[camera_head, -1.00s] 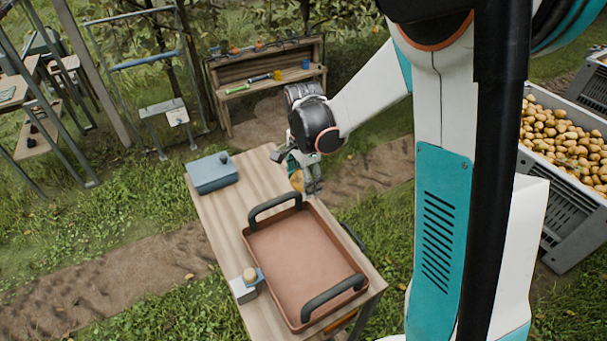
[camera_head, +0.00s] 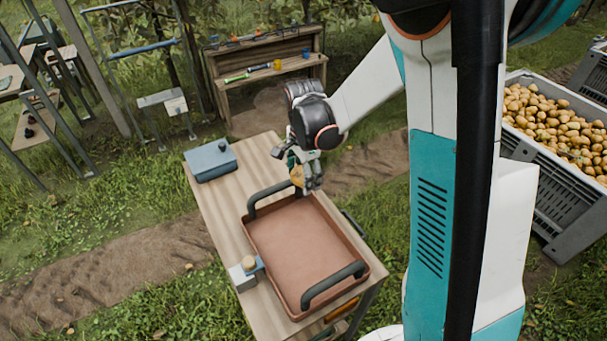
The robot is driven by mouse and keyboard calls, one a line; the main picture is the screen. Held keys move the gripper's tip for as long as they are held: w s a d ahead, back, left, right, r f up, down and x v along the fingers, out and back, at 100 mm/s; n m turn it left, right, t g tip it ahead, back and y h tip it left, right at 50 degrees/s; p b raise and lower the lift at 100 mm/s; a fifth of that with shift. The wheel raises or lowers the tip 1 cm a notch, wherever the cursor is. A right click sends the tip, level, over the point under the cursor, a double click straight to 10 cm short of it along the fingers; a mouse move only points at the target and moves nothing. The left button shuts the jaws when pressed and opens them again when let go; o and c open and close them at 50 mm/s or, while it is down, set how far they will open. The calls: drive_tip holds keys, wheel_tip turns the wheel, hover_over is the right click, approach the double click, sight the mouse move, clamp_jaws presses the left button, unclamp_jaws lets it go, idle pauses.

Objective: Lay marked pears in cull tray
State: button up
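A reddish-brown tray (camera_head: 303,252) with two dark handles lies on a wooden table; its floor is bare. My gripper (camera_head: 305,180) hangs just beyond the tray's far edge, close to the far handle. A yellow-brown pear (camera_head: 296,175) shows between its fingers, and the gripper appears shut on it. Part of the pear is hidden by the fingers, and I cannot see a mark on it.
A blue-grey box (camera_head: 210,161) stands at the table's far left corner. A small stand with a round tan object (camera_head: 249,263) sits left of the tray. A grey bin (camera_head: 560,190) full of pears is at right. A wooden shelf (camera_head: 265,65) stands behind.

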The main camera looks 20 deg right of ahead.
drive_tip(key=shift+f, duration=0.15)
drive_tip(key=shift+f+b, duration=5.85)
drive_tip(key=shift+f, duration=0.95)
drive_tip(key=shift+f+b, duration=2.05)
drive_tip(key=shift+f, duration=0.45)
drive_tip(key=o, duration=1.2)
